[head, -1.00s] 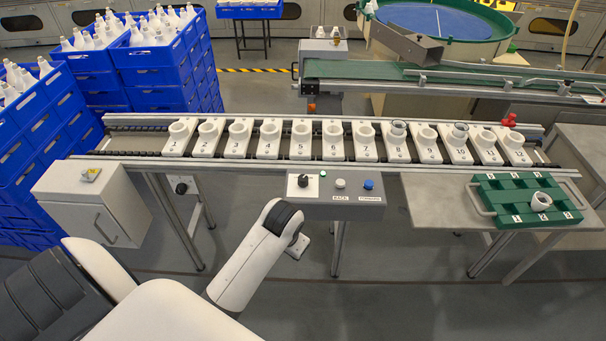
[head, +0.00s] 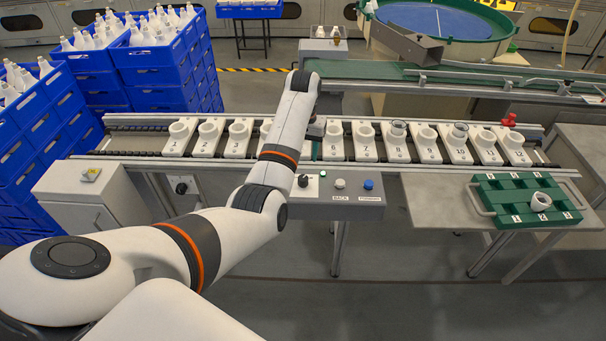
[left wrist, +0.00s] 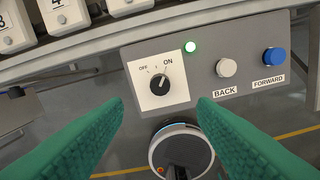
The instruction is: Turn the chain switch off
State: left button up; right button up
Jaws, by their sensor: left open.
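The chain switch (left wrist: 159,84) is a black rotary knob on a white plate marked OFF and ON. Its pointer is turned toward ON, up and right. The switch also shows on the control box in the head view (head: 303,180). My left gripper (left wrist: 160,103) is open, with its two green fingers either side of the switch in the picture and nothing between them. It appears apart from the knob. My right gripper is not in view.
Numbered holders (head: 398,150) line the conveyor behind. A green tray (head: 497,205) lies on the right-hand table.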

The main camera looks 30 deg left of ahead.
aim_at(303, 178)
pick_arm(q)
notch_tip(303, 178, down, 10)
jog(key=shift+r, duration=0.15)
dwell(0.3)
jog(key=c, duration=1)
